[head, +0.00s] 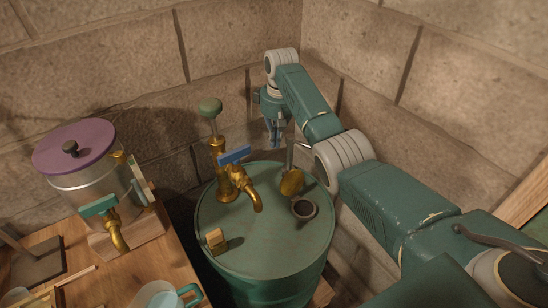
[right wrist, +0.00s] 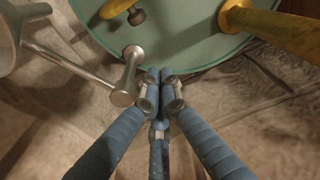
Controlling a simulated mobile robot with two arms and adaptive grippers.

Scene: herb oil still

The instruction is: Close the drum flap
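The green drum (head: 235,250) stands in the corner. On its top is a dark round opening with a raised rim (head: 304,209). A brass-yellow round flap (head: 291,182) stands tilted up behind the opening, so the opening is uncovered. The flap's edge and a dark knob show at the top of the right wrist view (right wrist: 136,17). My right gripper (head: 273,143) is behind the drum near the wall, apart from the flap. In the right wrist view its fingertips (right wrist: 160,77) are together with nothing seen between them. My left gripper is not in view.
A grey metal rod (right wrist: 128,75) stands close beside my right fingertips. A small wooden block (head: 215,241) sits on the drum top. A pot with a purple lid (head: 75,146) stands left.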

